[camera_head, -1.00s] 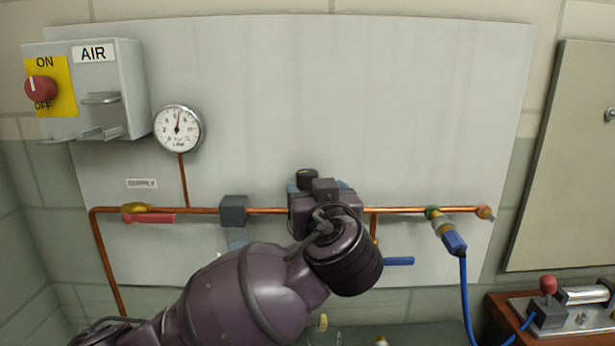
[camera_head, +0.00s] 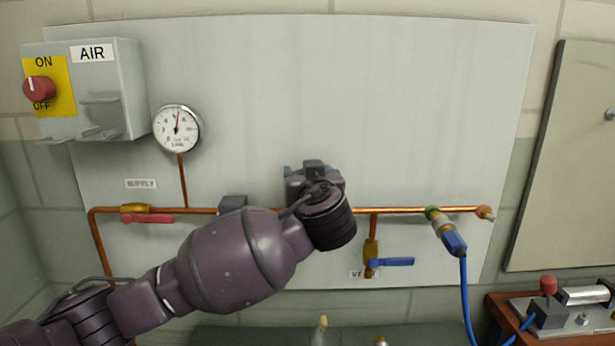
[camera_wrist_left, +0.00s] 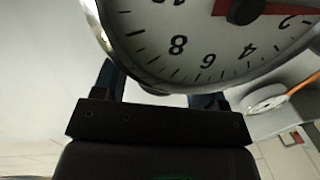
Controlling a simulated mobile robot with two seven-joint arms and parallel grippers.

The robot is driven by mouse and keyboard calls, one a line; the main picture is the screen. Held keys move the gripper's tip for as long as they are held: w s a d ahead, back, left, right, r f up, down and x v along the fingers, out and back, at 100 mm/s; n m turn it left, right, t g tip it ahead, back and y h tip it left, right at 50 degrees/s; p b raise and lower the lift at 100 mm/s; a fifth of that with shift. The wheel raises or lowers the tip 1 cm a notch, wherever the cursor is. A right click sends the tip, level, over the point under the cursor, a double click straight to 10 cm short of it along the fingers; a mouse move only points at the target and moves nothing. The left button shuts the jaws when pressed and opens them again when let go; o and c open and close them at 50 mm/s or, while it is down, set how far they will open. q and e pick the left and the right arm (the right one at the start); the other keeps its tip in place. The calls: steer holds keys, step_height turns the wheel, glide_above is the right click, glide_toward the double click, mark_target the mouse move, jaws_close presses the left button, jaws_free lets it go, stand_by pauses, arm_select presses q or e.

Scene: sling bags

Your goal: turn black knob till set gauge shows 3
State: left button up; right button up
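My left gripper (camera_head: 313,172) is at the copper pipe's middle and covers the regulator area in the head view. The black knob is hidden behind it. In the left wrist view, a large white set gauge (camera_wrist_left: 205,50) fills the top, partly cut off, with numbers 2 to 10 tilted. Its black hub and a red strip beside it show at the top edge; I cannot read its value. The left gripper (camera_wrist_left: 158,85) has its blue fingers apart behind the gauge rim; what lies between their tips is hidden. My right gripper is in neither view.
The round supply gauge (camera_head: 177,129) hangs on the panel at left, below the AIR switch box (camera_head: 118,75). A red-handled valve (camera_head: 148,217) is on the pipe. A blue-handled valve (camera_head: 392,262) hangs right of my wrist. A blue hose (camera_head: 464,290) drops at right.

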arm_select(q)
steer(key=c, duration=0.7)
steer(key=shift+c, duration=0.2)
